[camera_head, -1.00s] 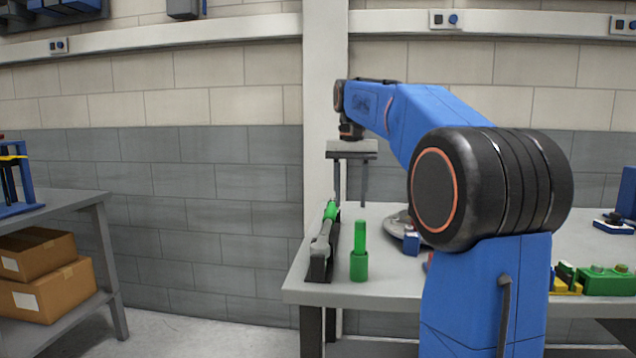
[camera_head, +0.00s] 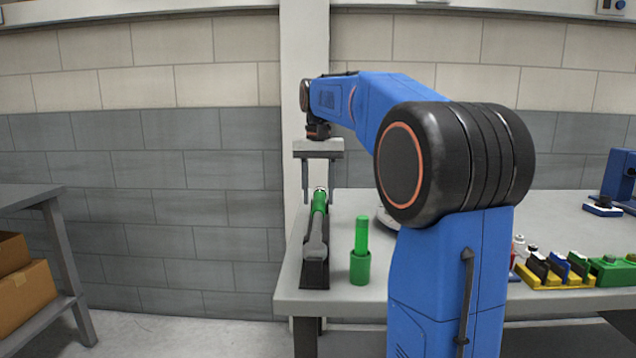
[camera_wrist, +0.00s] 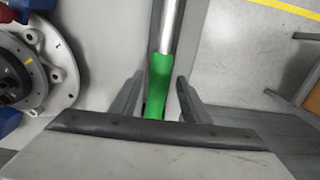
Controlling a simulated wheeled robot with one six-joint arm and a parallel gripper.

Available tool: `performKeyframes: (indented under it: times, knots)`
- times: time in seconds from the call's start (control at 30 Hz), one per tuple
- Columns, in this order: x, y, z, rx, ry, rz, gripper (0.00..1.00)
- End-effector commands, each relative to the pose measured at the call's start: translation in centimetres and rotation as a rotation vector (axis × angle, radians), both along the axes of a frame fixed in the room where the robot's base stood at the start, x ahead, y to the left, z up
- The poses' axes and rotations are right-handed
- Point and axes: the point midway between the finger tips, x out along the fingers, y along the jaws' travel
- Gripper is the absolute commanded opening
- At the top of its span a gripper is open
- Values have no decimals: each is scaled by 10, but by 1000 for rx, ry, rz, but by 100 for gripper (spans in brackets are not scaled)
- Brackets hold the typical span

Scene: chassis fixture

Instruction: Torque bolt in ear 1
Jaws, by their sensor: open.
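A wrench-like tool with a green handle and grey metal shaft (camera_head: 315,235) lies on a narrow black holder (camera_head: 314,274) at the left end of the table. My gripper (camera_head: 319,186) points down over the handle end, with its fingers apart. In the wrist view, the green handle (camera_wrist: 172,85) shows between the open fingers (camera_wrist: 160,85), which do not appear closed on it. A round grey metal part with holes (camera_wrist: 66,75) is at the left of the wrist view; in the head view my arm mostly hides it (camera_head: 386,220). I cannot make out ear 1 or its bolt.
A green cup holding an upright green stick-like tool (camera_head: 361,237) stands right of the holder. Several coloured blocks (camera_head: 560,272) line the table's right front. A shelf with cardboard boxes (camera_head: 25,300) is at the left. The floor between is clear.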

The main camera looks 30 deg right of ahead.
Motion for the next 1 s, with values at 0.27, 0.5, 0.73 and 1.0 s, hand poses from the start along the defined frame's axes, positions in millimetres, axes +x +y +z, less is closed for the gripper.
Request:
performKeyframes:
  times: [0.27, 0.5, 0.73, 1.0]
  knots:
    - [-1, 0, -32, 1, 2, 0, 42]
    - [-1, 0, -48, 1, 1, 0, 42]
    - [0, 0, -51, 0, 0, 0, 42]
    - [0, 0, -51, 0, 0, 0, 14]
